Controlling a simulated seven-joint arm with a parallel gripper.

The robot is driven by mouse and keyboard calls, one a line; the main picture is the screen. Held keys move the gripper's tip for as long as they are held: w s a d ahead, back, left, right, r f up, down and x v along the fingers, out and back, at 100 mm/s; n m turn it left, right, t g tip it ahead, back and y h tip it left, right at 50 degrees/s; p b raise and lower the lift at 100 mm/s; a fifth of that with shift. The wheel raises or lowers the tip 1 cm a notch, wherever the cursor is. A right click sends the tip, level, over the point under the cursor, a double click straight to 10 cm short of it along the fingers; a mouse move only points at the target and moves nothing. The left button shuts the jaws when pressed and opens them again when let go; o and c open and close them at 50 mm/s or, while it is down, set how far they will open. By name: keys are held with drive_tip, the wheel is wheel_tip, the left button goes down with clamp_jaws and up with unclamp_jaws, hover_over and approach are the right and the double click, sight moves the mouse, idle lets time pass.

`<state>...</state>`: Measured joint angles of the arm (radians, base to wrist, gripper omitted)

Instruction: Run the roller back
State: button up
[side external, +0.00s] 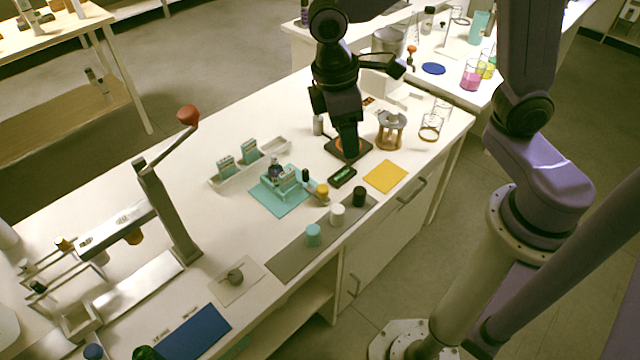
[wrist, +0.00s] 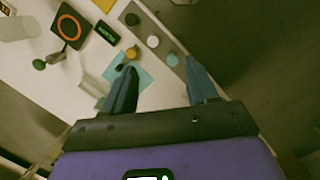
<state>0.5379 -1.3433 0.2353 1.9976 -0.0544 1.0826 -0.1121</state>
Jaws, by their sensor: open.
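I cannot make out which thing is the roller. A small yellow-orange round piece (side external: 322,190) sits by the right edge of a teal mat (side external: 270,203); it also shows in the wrist view (wrist: 132,53). A dark bottle (side external: 275,168) and a small teal rack (side external: 288,178) stand on the mat, with a black-capped piece (side external: 305,176) beside them. My gripper (side external: 347,146) points down in the side view, in front of a black plate with an orange ring. In the wrist view my gripper (wrist: 158,68) has its fingers wide apart with nothing between them.
A grey strip (side external: 290,267) along the front edge holds teal (side external: 313,235), white (side external: 337,214) and black (side external: 359,196) caps. A yellow mat (side external: 386,176) and green-display device (side external: 343,177) lie nearby. A red-knobbed lever (side external: 188,116) stands tall at left.

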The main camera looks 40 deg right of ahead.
drive_tip(key=w+a+f+m+g, duration=0.15)
drive_tip(key=w+f, duration=0.25)
drive_tip(key=w, duration=0.5)
drive_tip(key=h, duration=0.1)
approach(322, 188)
drive_tip(key=shift+g, duration=0.35)
drive_tip(key=x, duration=0.8)
drive_tip(key=shift+w+d+f, duration=0.1)
drive_tip(key=shift+w+f, duration=0.05)
drive_tip(key=shift+f, duration=0.3)
